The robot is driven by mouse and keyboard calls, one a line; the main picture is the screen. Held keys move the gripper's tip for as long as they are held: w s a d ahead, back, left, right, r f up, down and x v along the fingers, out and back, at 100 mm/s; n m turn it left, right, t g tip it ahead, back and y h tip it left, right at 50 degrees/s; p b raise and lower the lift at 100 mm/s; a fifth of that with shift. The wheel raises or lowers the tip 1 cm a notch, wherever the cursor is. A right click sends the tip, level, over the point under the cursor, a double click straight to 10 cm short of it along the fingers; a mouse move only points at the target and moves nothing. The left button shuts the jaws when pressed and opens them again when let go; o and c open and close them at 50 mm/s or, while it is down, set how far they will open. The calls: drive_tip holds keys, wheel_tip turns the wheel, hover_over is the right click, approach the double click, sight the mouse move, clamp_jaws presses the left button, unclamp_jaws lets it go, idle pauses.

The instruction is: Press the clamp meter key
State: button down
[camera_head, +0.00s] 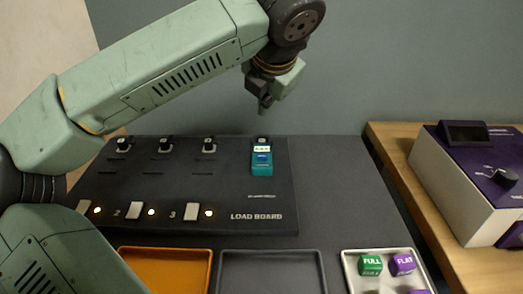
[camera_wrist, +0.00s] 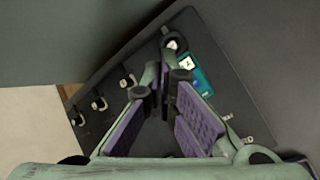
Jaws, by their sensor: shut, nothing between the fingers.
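The clamp meter (camera_head: 262,168) is a small teal device lying at the back right of the dark load board. It has a pale patch near its top and a small blue patch below that; which of these is the key I cannot tell. In the wrist view the clamp meter (camera_wrist: 204,84) shows just right of the fingertips, with a dark ring at its upper end. My gripper (camera_head: 265,104) is shut and empty, pointing down, in the air above the meter and apart from it. Its purple-padded fingers (camera_wrist: 163,82) converge in the wrist view.
The load board (camera_head: 150,183) carries several hooks, pale switches and lit lamps. In front are an orange tray (camera_head: 208,262), a grey tray (camera_head: 322,275) and a white tray (camera_head: 346,262) of green and purple blocks. A purple-topped device (camera_head: 480,160) stands right on a wooden table (camera_head: 400,150).

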drive_tip(key=b, duration=0.5)
hover_over(266, 155)
wheel_tip(266, 155, down, 8)
drive_tip(key=shift+r, duration=0.15)
drive_tip(key=shift+f+b, duration=0.55)
drive_tip(key=shift+f, duration=0.1)
idle(0.9)
drive_tip(key=shift+f+b, duration=0.35)
drive_tip(key=shift+b, duration=0.35)
drive_tip(key=shift+f+b, duration=0.35)
drive_tip(key=shift+b, duration=0.1)
idle(0.3)
drive_tip(key=shift+r, duration=0.15)
drive_tip(key=shift+r+p, duration=0.3)
drive_tip(key=shift+r, duration=0.35)
